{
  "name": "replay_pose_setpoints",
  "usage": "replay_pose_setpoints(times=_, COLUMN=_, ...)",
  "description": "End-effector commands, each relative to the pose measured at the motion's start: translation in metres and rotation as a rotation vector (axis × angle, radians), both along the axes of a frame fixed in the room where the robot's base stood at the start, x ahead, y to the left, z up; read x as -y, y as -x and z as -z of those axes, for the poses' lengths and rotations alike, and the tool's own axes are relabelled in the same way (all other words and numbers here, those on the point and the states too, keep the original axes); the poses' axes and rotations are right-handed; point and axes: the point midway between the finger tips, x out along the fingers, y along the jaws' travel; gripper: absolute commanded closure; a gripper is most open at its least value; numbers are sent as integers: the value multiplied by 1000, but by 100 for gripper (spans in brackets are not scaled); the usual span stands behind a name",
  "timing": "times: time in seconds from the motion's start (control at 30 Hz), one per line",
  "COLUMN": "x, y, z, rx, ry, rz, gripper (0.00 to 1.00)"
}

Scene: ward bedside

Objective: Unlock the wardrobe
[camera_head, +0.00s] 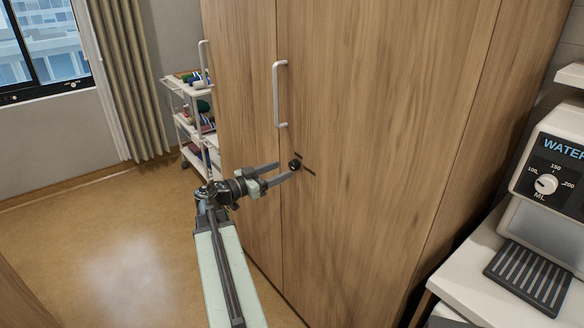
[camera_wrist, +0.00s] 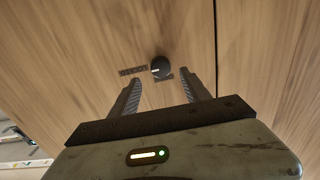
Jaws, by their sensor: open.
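The wooden wardrobe (camera_head: 365,110) stands in front of me with its doors closed. A small black round lock knob (camera_head: 294,165) sits on the right door below the handle, near the seam between the doors. It also shows in the wrist view as a dark knob (camera_wrist: 161,67) with a pale mark, and dark label plates lie beside and below it. My gripper (camera_head: 285,171) is open, with its fingers pointing at the door around the knob's height. In the wrist view the knob lies beyond and roughly between the fingertips (camera_wrist: 167,85). I cannot tell whether they touch the door.
White bar handles (camera_head: 280,95) are on the doors. A white trolley (camera_head: 190,120) with several items stands at the left. A water dispenser (camera_head: 550,190) stands on a white counter (camera_head: 465,270) at the right. The floor (camera_head: 110,240) at left is clear.

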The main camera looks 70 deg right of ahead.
Motion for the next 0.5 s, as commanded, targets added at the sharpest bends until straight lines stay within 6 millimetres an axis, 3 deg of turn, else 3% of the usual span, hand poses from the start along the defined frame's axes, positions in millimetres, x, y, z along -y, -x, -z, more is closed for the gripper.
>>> replay_pose_setpoints(times=0.2, x=34, y=21, z=0, rx=0, ry=-1, rz=3, gripper=45)
replay_pose_setpoints(times=0.5, x=45, y=29, z=0, rx=0, ry=-2, rz=0, gripper=45)
